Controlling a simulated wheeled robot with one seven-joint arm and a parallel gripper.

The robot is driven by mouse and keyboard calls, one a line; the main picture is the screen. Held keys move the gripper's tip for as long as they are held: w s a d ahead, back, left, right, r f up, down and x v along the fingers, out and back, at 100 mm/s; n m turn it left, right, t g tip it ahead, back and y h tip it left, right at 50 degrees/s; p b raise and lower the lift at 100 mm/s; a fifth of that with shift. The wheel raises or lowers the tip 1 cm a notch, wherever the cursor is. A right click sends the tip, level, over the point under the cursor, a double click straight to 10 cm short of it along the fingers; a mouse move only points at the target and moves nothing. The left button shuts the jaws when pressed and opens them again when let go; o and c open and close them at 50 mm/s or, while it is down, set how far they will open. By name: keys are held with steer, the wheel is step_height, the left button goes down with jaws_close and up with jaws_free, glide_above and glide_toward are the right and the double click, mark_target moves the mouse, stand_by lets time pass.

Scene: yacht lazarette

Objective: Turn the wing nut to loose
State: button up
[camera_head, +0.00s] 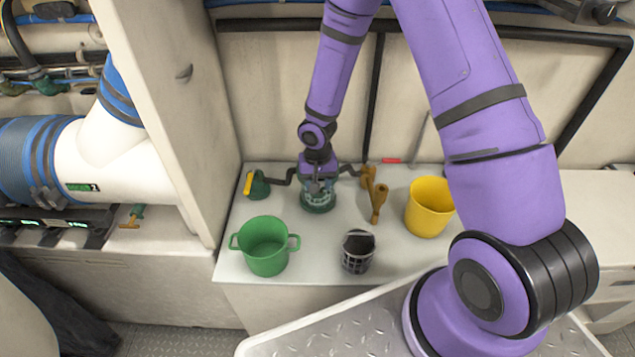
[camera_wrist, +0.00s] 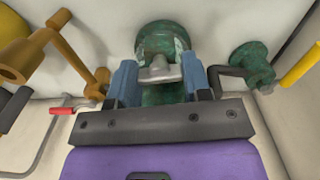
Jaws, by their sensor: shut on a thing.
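The wing nut (camera_wrist: 160,72) is a grey metal piece with two wings on top of a green strainer body with a clear bowl (camera_wrist: 163,42). The green base (camera_head: 318,201) of this strainer also shows in the head view, standing on the white counter. My gripper (camera_wrist: 158,76) points down over the strainer, its two blue fingers on either side of the wing nut and shut on it. In the head view my gripper (camera_head: 318,184) hides the wing nut.
A green valve (camera_head: 258,187) with a yellow handle and a bronze valve (camera_head: 376,192) flank the strainer, linked by dark pipes. A green pot (camera_head: 266,248), black mesh basket (camera_head: 357,254) and yellow bucket (camera_head: 429,209) stand on the counter (camera_head: 310,272). A wall panel rises at left.

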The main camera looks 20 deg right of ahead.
stand_by(0.3)
steer(key=o, duration=0.9)
step_height(320, 180, up, 11)
steer(key=shift+f, duration=0.1)
steer(key=shift+c, duration=0.3)
